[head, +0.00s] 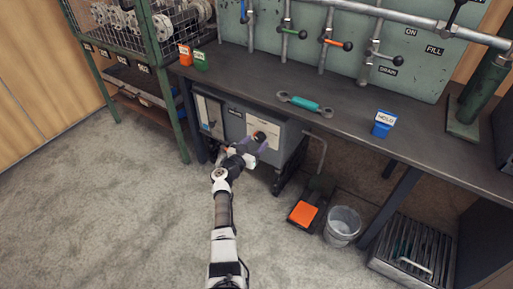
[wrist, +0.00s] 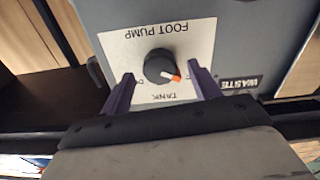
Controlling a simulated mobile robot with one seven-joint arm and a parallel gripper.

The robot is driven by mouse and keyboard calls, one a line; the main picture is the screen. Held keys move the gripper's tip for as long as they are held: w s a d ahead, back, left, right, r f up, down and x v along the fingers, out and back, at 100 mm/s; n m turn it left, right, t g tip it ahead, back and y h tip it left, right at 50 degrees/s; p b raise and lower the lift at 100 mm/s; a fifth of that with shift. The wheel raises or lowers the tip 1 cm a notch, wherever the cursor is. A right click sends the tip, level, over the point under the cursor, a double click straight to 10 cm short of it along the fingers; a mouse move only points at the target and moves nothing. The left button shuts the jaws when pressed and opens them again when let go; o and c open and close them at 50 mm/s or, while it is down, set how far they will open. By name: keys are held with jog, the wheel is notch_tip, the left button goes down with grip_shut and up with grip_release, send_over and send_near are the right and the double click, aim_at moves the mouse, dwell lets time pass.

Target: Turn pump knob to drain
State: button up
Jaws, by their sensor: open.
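The pump knob is a round black knob (wrist: 158,64) with an orange mark on a white plate (wrist: 190,40) reading FOOT PUMP and TANK, upside down in the wrist view. The mark points to the lower right there. A letter D shows left of the knob; the rest of that word is hidden by a finger. In the head view the knob (head: 259,136) is on the front of a grey cabinet (head: 233,120) under the bench. My gripper (wrist: 161,74) is open, its purple fingers on either side of the knob, apart from it as far as I can tell.
An orange foot pedal (head: 303,214) and a metal bucket (head: 343,226) stand on the floor right of the cabinet. The bench top (head: 250,75) overhangs above. A green rack (head: 185,125) stands at left. The floor in front is clear.

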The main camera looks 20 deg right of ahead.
jog(key=shift+w+d+b, duration=0.35)
jog(key=shift+w+d, duration=0.1)
jog(key=shift+d, duration=0.1)
jog(key=c, duration=1)
